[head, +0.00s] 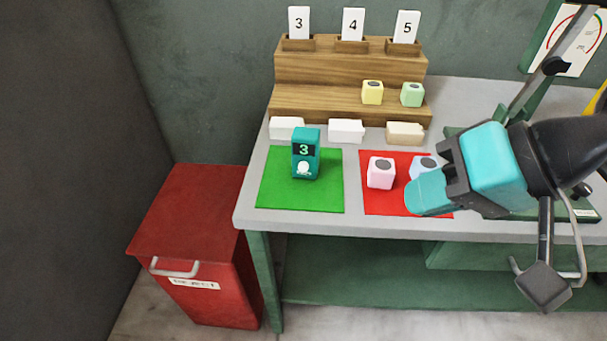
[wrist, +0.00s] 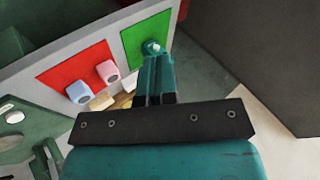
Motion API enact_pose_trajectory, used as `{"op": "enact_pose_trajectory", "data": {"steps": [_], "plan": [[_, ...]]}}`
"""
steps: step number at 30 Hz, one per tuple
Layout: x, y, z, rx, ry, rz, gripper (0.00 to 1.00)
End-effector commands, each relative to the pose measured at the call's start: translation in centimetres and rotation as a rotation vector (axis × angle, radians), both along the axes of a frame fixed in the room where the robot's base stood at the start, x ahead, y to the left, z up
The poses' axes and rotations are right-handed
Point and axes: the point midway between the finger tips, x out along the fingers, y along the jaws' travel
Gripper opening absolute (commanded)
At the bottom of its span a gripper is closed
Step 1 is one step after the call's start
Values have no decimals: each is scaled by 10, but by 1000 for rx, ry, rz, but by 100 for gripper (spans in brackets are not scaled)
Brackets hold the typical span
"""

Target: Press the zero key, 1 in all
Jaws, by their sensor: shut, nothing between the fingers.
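A teal counter device (head: 306,153) stands upright on the green mat (head: 270,192). Its dark display reads 3, and a round white key (head: 303,167) sits on its front below the display. In the wrist view the white key (wrist: 152,46) shows just beyond my fingertips, with most of the device hidden behind the fingers. My gripper (head: 424,192) is shut and empty. In the head view its teal fingers are over the red mat (head: 375,205), to the right of the device and apart from it.
Pink (head: 380,173) and light blue (head: 424,164) blocks stand on the red mat, the blue one partly hidden by my gripper. Behind are white and tan pieces and a wooden stepped rack (head: 340,68) with cards 3, 4, 5 and yellow and green blocks. A red bin (head: 195,250) stands left.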

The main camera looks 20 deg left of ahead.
Motion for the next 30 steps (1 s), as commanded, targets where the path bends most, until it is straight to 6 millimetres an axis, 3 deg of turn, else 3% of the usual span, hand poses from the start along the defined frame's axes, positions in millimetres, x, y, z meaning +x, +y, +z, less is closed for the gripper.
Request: {"op": "enact_pose_trajectory", "data": {"steps": [1,6,9,12,16,20,30], "plan": [[6,29,-22,95,50,-49,0],[24,116,-56,459,274,-307,0],[31,150,-82,650,442,-482,0],[37,170,-112,807,596,-655,0],[41,178,-146,954,742,-841,0],[44,177,-167,1042,817,-956,0],[46,175,-172,1080,841,-1000,0]]}}
